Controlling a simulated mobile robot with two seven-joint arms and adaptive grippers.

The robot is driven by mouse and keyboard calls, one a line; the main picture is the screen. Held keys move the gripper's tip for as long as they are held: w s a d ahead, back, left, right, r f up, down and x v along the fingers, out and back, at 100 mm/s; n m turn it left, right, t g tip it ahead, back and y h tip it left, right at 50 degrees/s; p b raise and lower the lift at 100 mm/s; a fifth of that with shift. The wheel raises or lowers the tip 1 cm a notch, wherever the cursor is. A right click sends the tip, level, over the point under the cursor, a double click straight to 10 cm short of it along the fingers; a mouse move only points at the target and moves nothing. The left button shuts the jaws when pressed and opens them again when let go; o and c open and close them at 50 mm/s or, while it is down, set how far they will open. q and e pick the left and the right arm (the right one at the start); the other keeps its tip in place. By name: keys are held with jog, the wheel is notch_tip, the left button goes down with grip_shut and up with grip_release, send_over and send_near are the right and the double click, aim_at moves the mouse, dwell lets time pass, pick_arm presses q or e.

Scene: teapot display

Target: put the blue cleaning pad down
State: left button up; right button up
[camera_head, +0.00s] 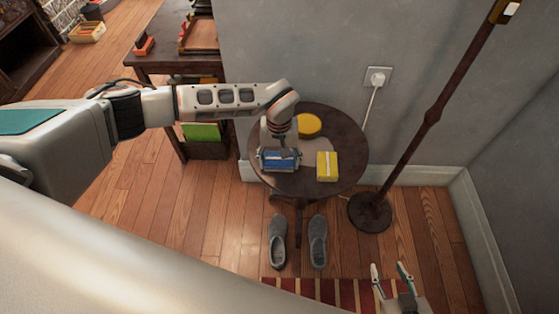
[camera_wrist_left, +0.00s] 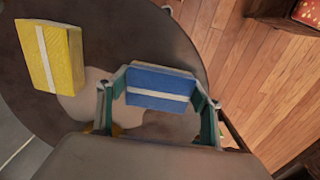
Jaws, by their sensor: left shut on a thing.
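The blue cleaning pad (camera_head: 270,162) has a white stripe and is at the front left of the small round dark table (camera_head: 350,143). My left gripper (camera_head: 281,156) comes from above and is shut on it. In the left wrist view the blue pad (camera_wrist_left: 158,82) sits between the two green-lined fingers (camera_wrist_left: 160,92). I cannot tell whether its underside touches the tabletop. My right gripper (camera_head: 389,267) is at the bottom right of the head view, fingers apart and empty, away from the table.
A yellow pad with a white stripe (camera_head: 327,166) lies right of the blue pad. A yellow round thing (camera_head: 308,125) is behind, by a pale patch (camera_head: 317,146) on the tabletop. A lamp pole (camera_head: 430,118) stands at right; grey slippers (camera_head: 318,242) are on the floor.

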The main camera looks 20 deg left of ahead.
pick_arm(q)
jog(key=shift+r, duration=0.15)
jog(key=shift+f, duration=0.35)
jog(key=o, duration=1.4)
jog(key=shift+o, duration=0.3)
jog(key=shift+f, duration=0.1)
